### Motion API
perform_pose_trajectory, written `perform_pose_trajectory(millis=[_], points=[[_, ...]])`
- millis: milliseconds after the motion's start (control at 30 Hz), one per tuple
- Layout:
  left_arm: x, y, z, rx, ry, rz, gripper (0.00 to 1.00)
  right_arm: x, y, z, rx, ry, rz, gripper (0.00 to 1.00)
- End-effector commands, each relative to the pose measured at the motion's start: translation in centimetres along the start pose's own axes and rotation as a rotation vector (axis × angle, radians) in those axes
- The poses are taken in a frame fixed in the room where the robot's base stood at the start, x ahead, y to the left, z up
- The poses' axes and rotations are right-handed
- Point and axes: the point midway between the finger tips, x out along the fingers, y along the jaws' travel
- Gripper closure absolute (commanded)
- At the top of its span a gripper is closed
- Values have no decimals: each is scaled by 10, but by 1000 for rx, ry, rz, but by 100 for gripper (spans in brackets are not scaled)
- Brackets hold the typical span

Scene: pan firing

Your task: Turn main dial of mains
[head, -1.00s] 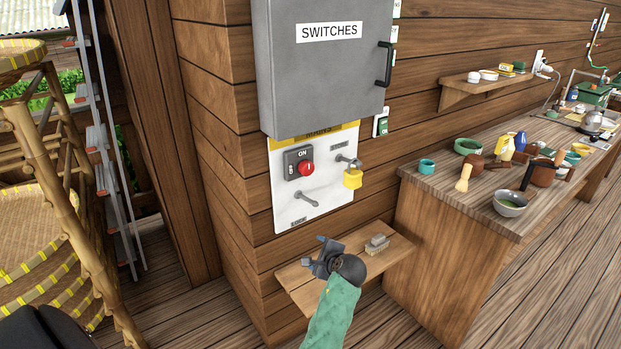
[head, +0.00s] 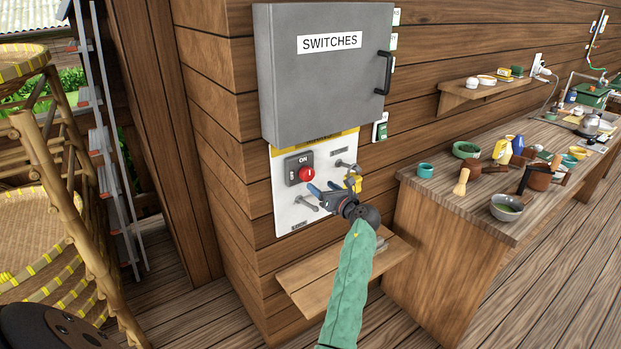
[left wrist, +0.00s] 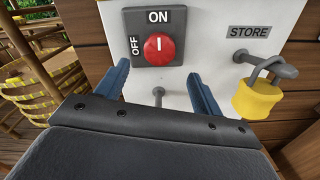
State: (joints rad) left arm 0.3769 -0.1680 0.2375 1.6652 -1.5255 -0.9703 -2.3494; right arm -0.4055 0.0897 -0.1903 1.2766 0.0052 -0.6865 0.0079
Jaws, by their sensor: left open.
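The mains panel (head: 287,215) is a white board on the wooden wall under the grey switch box. Its main dial (head: 306,174) is a red round knob on a dark plate marked ON and OFF; it shows in the left wrist view (left wrist: 152,48) with its white mark upright, in line with ON. My left gripper (head: 322,188) is open and empty in front of the panel, just below and right of the dial. In the left wrist view its blue fingers (left wrist: 163,85) stand apart below the dial, not touching it. My right gripper is not in view.
A yellow padlock (left wrist: 258,97) hangs from a peg under a STORE label, close to the right finger. A grey lever (head: 308,204) sticks out below the dial. A small shelf (head: 312,283) is under the panel; a cluttered workbench (head: 440,190) stands right.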

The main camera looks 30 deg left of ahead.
Motion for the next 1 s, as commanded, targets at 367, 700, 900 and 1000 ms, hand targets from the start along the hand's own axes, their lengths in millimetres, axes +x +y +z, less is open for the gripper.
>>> perform_pose_trajectory(millis=[367,700,900,1000], points=[[48,2,3,0,0,2,33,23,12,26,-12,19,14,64],[73,1,0,-2,1,1,33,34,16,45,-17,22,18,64],[74,1,0,-2,1,0,33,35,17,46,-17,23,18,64],[74,1,0,-3,1,0,38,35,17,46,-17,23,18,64]])
